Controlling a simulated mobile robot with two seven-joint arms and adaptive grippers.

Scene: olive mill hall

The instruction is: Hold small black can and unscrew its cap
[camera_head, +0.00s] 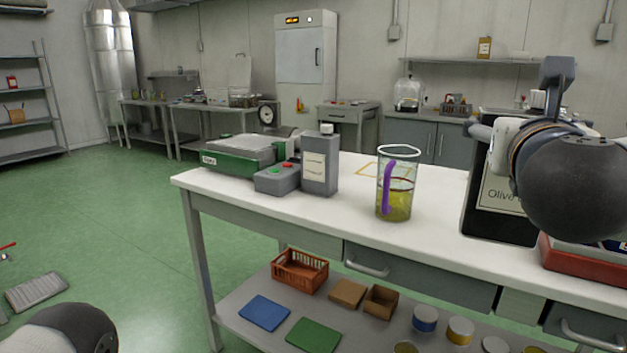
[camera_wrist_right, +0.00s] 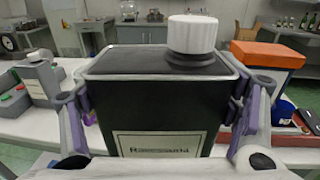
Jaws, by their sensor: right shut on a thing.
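The black can (camera_wrist_right: 155,95) fills the middle of the right wrist view, upright, with a pale label and a white ribbed screw cap (camera_wrist_right: 192,35) at the right of its top. My right gripper (camera_wrist_right: 160,108) is shut on it, one finger against each side. In the head view the can (camera_head: 478,205) is at the right of the white worktable and appears to stand on it. My left gripper is out of view.
On the worktable (camera_head: 275,200) stand a glass beaker (camera_head: 395,207) with yellow liquid and a purple strip, a grey can (camera_head: 320,165), a button box (camera_head: 277,180) and a green scale (camera_head: 240,155). A red-orange object (camera_head: 575,258) lies right of the black can.

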